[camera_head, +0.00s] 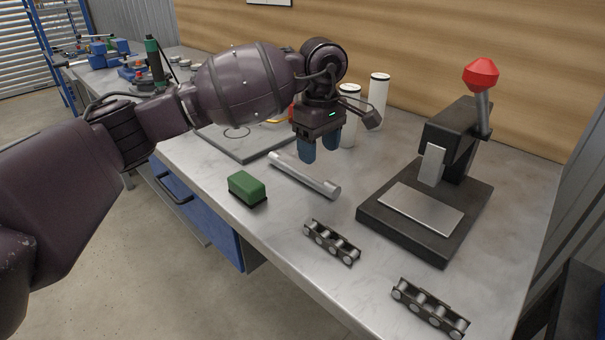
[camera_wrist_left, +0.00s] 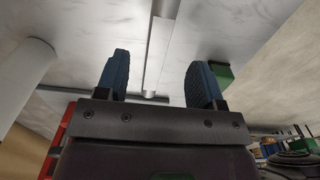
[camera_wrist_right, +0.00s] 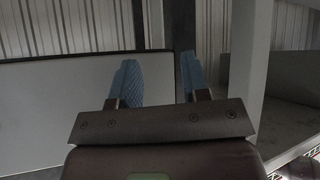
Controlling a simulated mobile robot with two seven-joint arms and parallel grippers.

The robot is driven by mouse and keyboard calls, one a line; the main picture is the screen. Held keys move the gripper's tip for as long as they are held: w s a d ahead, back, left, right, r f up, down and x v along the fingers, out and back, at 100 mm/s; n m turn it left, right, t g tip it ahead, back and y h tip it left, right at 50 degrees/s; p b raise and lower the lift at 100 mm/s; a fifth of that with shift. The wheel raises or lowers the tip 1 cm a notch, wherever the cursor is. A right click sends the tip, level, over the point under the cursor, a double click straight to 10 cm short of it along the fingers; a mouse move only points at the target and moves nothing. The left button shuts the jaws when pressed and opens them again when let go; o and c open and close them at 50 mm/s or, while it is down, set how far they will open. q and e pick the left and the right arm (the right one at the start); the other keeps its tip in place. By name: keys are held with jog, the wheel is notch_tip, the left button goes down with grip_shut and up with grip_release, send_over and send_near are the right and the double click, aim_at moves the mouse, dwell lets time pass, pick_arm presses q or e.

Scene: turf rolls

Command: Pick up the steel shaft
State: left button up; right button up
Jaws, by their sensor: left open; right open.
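The steel shaft (camera_head: 304,176) is a bright metal rod with a thicker collar near its near end. It lies on the metal workbench (camera_head: 272,223). My left gripper (camera_head: 321,150) hangs above the shaft with its blue fingers pointing down. In the left wrist view, the shaft (camera_wrist_left: 157,60) passes between the two open fingertips (camera_wrist_left: 157,75), apart from both. My right gripper (camera_wrist_right: 157,80) is open and empty in the right wrist view, away from the shaft. It is not seen in the head view.
A green block (camera_head: 247,187) lies left of the shaft. Two chain pieces (camera_head: 332,242) (camera_head: 430,308) lie in front. A black press with a red knob (camera_head: 481,75) stands right. White cylinders (camera_head: 378,100) stand behind my left gripper. A grey plate (camera_head: 235,146) lies behind the shaft.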

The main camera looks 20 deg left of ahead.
aim_at(320, 177)
pick_arm(q)
jog(key=f, duration=0.5)
jog(key=f+b, duration=0.1)
jog(key=f, duration=0.2)
jog(key=shift+s+d, duration=0.1)
jog(key=shift+d, duration=0.15)
jog(key=shift+r, duration=0.15)
grip_shut()
